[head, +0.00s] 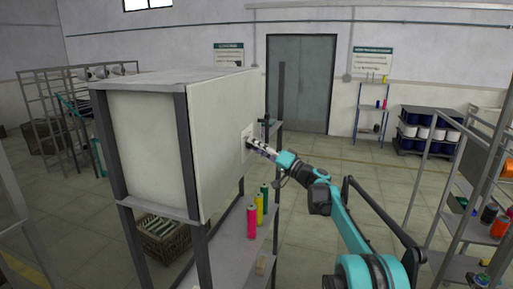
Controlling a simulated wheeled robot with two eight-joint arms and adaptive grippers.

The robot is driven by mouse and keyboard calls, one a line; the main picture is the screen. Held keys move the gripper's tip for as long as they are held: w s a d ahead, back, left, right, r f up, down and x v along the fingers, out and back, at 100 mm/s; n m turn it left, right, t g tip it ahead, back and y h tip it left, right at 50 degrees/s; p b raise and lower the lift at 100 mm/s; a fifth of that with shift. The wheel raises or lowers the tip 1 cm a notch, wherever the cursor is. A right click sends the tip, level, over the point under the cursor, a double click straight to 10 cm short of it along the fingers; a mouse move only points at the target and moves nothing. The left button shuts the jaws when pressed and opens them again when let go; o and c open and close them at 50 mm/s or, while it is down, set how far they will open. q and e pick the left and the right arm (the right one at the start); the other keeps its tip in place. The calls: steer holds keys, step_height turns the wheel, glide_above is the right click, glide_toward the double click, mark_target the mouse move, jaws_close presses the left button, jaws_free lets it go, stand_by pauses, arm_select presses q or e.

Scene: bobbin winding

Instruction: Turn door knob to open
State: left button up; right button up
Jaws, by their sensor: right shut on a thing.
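A pale cabinet door (215,135) faces right on the grey-framed cabinet at left centre. It looks closed against the cabinet. A small door knob with its plate (247,138) sits near the door's far edge. My right gripper (256,146) reaches in from the lower right and is shut on the knob. Its fingers hide most of the knob, so how far it is turned cannot be seen. My left gripper is out of view.
Pink, yellow and green thread cones (252,222) stand on the shelf (231,250) below the door. A rack with orange spools (488,228) stands at the right edge. The floor (325,165) behind my right arm is clear toward the grey double door (301,84).

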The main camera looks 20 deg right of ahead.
steer(key=shift+r+m+g+h+p, duration=0.2)
steer(key=shift+m+g+h+p, duration=0.6)
steer(key=shift+m, duration=1.85)
steer(key=shift+r+m+g+h+p, duration=0.25)
steer(key=shift+m+g+p, duration=0.85)
steer(key=shift+m, duration=1.6)
steer(key=shift+r+m+g+h+p, duration=0.15)
steer(key=shift+m+g+h+p, duration=0.45)
steer(key=shift+m+p, duration=1.4)
steer(key=shift+m+b, duration=0.6)
steer(key=shift+m, duration=0.15)
steer(key=o, duration=1.2)
steer(key=shift+c, duration=0.2)
steer(key=v, duration=1.2)
steer(key=shift+w, duration=0.1)
